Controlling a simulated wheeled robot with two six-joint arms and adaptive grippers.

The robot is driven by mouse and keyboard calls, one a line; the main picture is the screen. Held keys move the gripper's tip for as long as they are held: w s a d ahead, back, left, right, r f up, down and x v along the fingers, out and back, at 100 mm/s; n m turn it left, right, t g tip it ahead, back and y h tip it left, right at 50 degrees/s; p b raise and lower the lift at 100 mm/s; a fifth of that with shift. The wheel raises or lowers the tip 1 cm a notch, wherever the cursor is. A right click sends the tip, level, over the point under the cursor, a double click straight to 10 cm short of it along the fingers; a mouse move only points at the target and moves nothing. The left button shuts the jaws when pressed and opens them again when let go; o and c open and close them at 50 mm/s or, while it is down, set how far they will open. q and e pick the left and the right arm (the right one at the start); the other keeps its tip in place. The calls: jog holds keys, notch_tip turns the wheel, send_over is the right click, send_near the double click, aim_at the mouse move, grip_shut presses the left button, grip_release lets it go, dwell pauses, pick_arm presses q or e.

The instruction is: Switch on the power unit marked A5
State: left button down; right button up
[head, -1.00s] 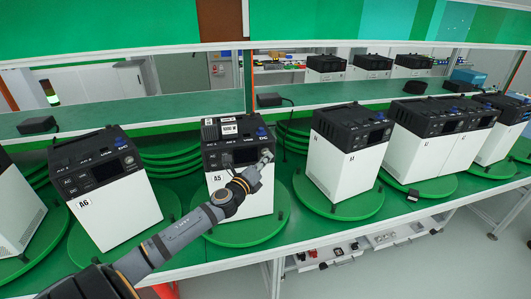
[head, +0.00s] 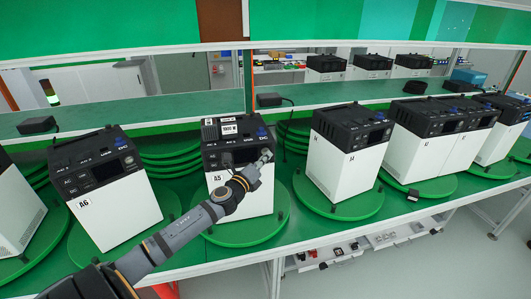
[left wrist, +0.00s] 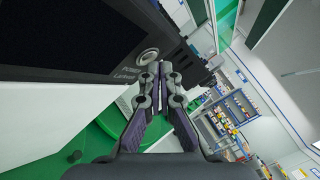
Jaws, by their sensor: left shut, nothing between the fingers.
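The power unit marked A5 (head: 228,184) is a white box with a black top panel, standing on a green turntable (head: 240,232) in the middle of the head view. My left gripper (head: 267,157) is at the upper right of its front, close to the black panel. In the left wrist view my left gripper (left wrist: 160,72) is shut and empty, its fingertips just right of a round silver button (left wrist: 149,56) on the black panel (left wrist: 75,40). I cannot tell whether the fingers touch the panel. The display is dark in the wrist view. My right gripper is not in view.
A unit marked A6 (head: 120,210) stands on the left, close to my arm. Another white unit (head: 345,168) stands on the right on its own turntable (head: 350,208). A green shelf (head: 150,110) runs behind the units.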

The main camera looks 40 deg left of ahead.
pick_arm(q)
jog(key=shift+w+a, duration=0.25)
dwell(0.5)
jog(key=shift+s+d, duration=0.1)
jog(key=shift+s, duration=0.05)
jog(key=shift+s+d, duration=0.4)
jog(key=shift+d, duration=0.05)
dwell(0.3)
jog(key=s+d, duration=0.3)
jog(key=shift+s+d+p, duration=0.1)
jog(key=shift+d+p, duration=0.25)
jog(key=shift+d, duration=0.05)
dwell(0.7)
